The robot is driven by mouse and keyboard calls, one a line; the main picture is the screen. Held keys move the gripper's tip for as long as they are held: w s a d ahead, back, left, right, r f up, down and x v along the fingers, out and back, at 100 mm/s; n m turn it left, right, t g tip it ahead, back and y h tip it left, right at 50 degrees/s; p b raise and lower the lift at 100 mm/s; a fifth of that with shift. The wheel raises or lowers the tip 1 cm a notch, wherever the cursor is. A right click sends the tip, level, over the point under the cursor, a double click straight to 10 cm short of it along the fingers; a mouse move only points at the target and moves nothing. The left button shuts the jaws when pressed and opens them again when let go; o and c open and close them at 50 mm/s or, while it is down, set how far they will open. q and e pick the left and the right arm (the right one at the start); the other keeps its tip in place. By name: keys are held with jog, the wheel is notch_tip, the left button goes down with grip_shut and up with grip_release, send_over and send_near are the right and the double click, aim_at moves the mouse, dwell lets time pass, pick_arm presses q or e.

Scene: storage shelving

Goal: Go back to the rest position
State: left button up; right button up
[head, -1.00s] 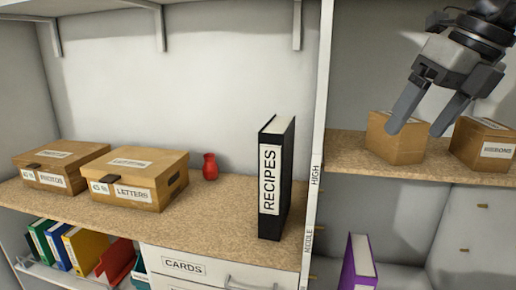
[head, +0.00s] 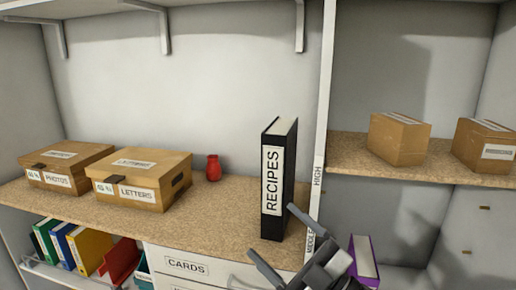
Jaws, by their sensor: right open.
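My right gripper (head: 273,238) is open and empty at the lower middle of the head view. Its fingers show in front of the shelf edge, close to the foot of the black RECIPES binder (head: 272,190) in the picture. I cannot tell whether they touch it. The binder stands upright on the middle shelf. My left gripper is not in view.
PHOTOS (head: 66,163) and LETTERS (head: 138,178) boxes and a red vase (head: 213,168) stand on the wooden shelf (head: 215,218). Two cardboard boxes (head: 398,140) (head: 484,146) sit on the right shelf. A purple binder (head: 364,262) is below. A white upright (head: 322,130) divides the bays.

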jog(key=s+d+f+m+t+h, duration=0.1)
jog(key=d+f+m+t+h, duration=0.1)
jog(key=f+m+h, duration=0.35)
jog(key=s+d+f+m+t+h, duration=0.1)
jog(key=d+f+m+h, duration=0.3)
jog(key=f, duration=0.3)
jog(key=s+d+f+m+g+h, duration=0.2)
jog(key=s+f+m+g+h, duration=0.1)
jog(key=s+f, duration=0.4)
jog(key=s+d+f+m+g+h, duration=0.3)
jog(key=s+f+m, duration=0.2)
jog(key=f, duration=0.8)
jog(key=s, duration=0.3)
jog(key=shift+s+d+g, duration=0.15)
jog(key=shift+g, duration=0.25)
jog(key=shift+m, duration=0.25)
